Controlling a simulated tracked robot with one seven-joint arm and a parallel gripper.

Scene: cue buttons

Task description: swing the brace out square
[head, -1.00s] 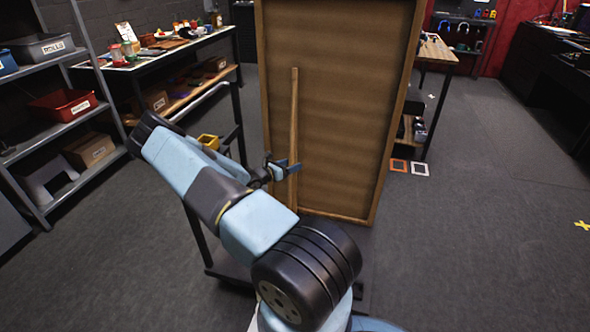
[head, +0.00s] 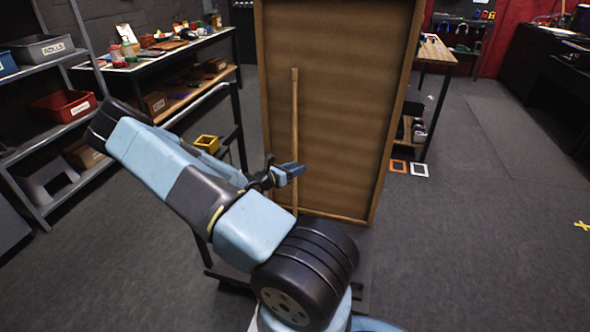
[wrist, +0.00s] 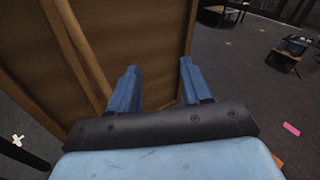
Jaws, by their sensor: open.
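The brace is a narrow wooden strip (head: 295,110) standing nearly upright against the brown wooden panel (head: 345,120), left of the panel's middle. It shows in the wrist view at the left (wrist: 80,55), outside the fingers. My gripper (head: 288,172) is at the lower part of the brace in the head view, with its blue fingers pointing right and crossing in front of it. In the wrist view my gripper (wrist: 160,82) is open, with nothing between its two fingers. Whether a finger touches the brace I cannot tell.
A shelf with bins (head: 66,105) and a workbench (head: 150,58) stand at the left. Another bench (head: 436,50) is behind the panel at the right.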

